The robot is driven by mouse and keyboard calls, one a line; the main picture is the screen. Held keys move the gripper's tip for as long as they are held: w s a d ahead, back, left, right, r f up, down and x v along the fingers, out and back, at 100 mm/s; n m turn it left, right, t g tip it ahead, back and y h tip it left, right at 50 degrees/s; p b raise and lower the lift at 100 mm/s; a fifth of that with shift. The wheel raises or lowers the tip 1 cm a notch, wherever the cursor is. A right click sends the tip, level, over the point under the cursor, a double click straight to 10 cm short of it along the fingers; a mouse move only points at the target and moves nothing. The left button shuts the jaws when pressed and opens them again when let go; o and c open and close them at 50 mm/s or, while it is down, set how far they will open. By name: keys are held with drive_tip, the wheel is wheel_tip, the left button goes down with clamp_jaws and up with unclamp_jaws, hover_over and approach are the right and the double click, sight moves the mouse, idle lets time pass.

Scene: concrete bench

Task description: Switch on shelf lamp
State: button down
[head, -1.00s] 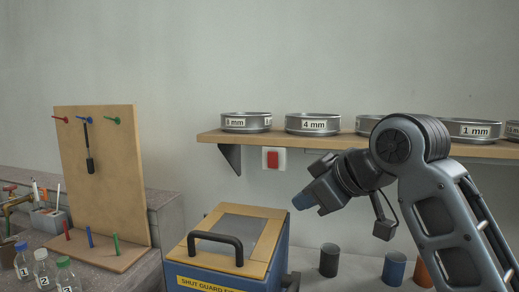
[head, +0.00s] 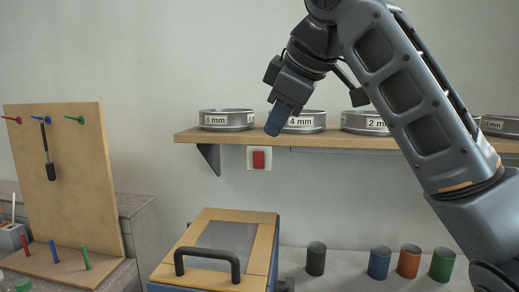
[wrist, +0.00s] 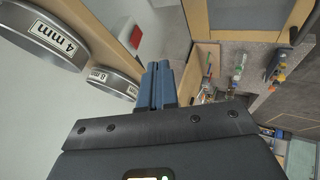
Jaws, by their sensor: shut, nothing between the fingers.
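A red switch (head: 259,159) on a white plate is on the wall just under the shelf (head: 335,141). It also shows in the wrist view (wrist: 136,37), near the top. My gripper (head: 275,124) is shut and empty, with its blue fingers pointing down. In the head view it appears just above the switch, overlapping the shelf and the 4 mm sieve. The fingers also show in the wrist view (wrist: 158,84), apart from the switch. No lamp is seen in these frames, and whether the switch is pressed in cannot be told.
Sieves stand on the shelf, including a 4 mm one (head: 306,122) and a 2 mm one (head: 366,122). A blue box with a handled lid (head: 210,262) stands below. Coloured cups (head: 379,262) stand at right, and a pegboard (head: 72,180) at left.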

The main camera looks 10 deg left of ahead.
sight(255, 159)
drive_tip(key=shift+f, duration=0.1)
drive_tip(key=x, duration=0.3)
drive_tip(key=w+p+x, duration=0.1)
drive_tip(key=x, duration=0.3)
drive_tip(key=r+p+x, duration=0.1)
drive_tip(key=x, duration=0.2)
drive_tip(key=shift+w+f, duration=0.15)
drive_tip(key=shift+w, duration=1.35)
drive_tip(key=shift+w+r+p, duration=0.25)
drive_tip(key=shift+r+p, duration=0.05)
drive_tip(key=shift+p, duration=0.45)
drive_tip(key=shift+f, duration=0.15)
